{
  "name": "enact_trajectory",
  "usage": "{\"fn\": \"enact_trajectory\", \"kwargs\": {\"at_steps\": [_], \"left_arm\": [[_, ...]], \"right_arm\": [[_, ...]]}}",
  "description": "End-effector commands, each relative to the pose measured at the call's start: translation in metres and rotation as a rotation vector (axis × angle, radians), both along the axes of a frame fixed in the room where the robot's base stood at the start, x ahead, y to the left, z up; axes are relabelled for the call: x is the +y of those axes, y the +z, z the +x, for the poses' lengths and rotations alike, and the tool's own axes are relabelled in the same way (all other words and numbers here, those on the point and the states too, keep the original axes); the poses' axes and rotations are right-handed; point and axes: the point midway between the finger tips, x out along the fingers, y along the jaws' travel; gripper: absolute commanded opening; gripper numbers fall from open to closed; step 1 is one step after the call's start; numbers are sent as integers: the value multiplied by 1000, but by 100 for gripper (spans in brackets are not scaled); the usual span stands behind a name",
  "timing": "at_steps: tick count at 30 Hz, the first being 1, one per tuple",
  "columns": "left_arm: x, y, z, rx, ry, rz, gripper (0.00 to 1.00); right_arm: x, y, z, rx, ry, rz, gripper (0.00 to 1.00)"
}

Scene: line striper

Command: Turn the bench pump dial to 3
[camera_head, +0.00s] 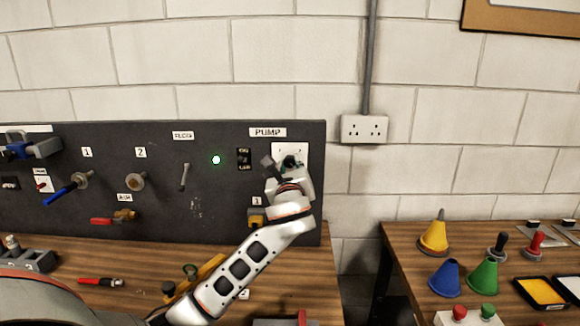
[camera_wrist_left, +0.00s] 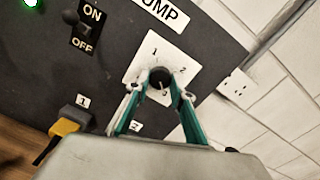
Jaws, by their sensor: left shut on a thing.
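The pump dial is a black round knob (camera_wrist_left: 159,77) on a white plate (camera_wrist_left: 138,72) marked 1, 2 and 3, seen in the left wrist view. My left gripper (camera_wrist_left: 158,88) has its two green fingers on either side of the knob, shut on it. A pale mark on the knob's lower part faces toward the 3. In the head view my left gripper (camera_head: 287,168) is at the white plate (camera_head: 292,150) under the PUMP label (camera_head: 267,132) and hides most of the dial. My right gripper is not in view.
An ON/OFF switch (camera_head: 244,158) and a lit green lamp (camera_head: 216,160) are left of the dial. A yellow-and-grey fitting (camera_head: 256,220) sits below. Several valves and handles line the dark panel (camera_head: 205,135) farther left. A second table with cones (camera_head: 433,238) stands right.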

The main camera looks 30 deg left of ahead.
Motion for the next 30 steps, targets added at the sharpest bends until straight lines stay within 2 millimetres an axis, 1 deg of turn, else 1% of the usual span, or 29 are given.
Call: {"fn": "enact_trajectory", "kwargs": {"at_steps": [7,20,21,22,23,30], "left_arm": [[0,0,0,29,0,49,1],[0,0,0,35,1,56,1],[0,0,0,35,1,56,28],[0,0,0,35,1,56,36],[0,0,0,35,1,56,40],[0,0,0,34,1,54,40]], "right_arm": [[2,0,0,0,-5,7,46],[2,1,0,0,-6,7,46],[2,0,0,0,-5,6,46],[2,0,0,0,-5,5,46],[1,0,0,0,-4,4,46],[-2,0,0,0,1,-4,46]]}}
